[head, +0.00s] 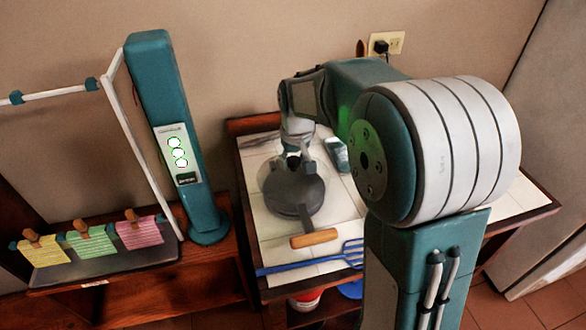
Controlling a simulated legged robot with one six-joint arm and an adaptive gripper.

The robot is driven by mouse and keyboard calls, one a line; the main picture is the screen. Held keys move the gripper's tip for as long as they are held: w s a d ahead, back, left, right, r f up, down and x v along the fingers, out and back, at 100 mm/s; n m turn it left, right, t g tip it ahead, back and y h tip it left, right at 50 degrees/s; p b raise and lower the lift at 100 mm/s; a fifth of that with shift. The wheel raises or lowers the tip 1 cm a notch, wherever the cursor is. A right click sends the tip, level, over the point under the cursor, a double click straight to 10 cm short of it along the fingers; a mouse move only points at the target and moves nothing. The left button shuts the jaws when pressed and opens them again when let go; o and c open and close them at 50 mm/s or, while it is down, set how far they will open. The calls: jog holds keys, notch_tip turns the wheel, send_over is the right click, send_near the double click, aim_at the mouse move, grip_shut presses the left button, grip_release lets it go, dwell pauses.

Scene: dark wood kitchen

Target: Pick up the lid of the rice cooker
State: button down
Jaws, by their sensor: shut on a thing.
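A dark grey round vessel (305,203) with a wooden handle (314,238) stands on the white tiled table top. A greyish, partly see-through lid (270,174) shows at its upper left side, under my gripper. My gripper (294,164) points down over the vessel and is shut on the top of the lid. The fingertips are small and partly hidden by the gripper body. I cannot tell whether the lid is lifted clear of the vessel.
A blue fork-like tool (315,261) lies along the table's front. A small dark teal item (337,154) lies right of the vessel. A teal post (168,125) and a rack with coloured cards (90,241) stand left. A wall socket (387,43) is behind.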

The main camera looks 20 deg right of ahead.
jog(key=s+r, duration=0.2)
jog(key=r, duration=0.1)
jog(key=s+d+r, duration=0.1)
jog(key=s+r, duration=0.2)
jog(key=shift+s+d+r, duration=0.1)
jog(key=shift+s+r, duration=0.05)
jog(key=shift+s, duration=0.1)
jog(key=s+d+r, duration=0.2)
jog(key=s+r, duration=0.1)
jog(key=s, duration=0.5)
jog(key=shift+r, duration=0.3)
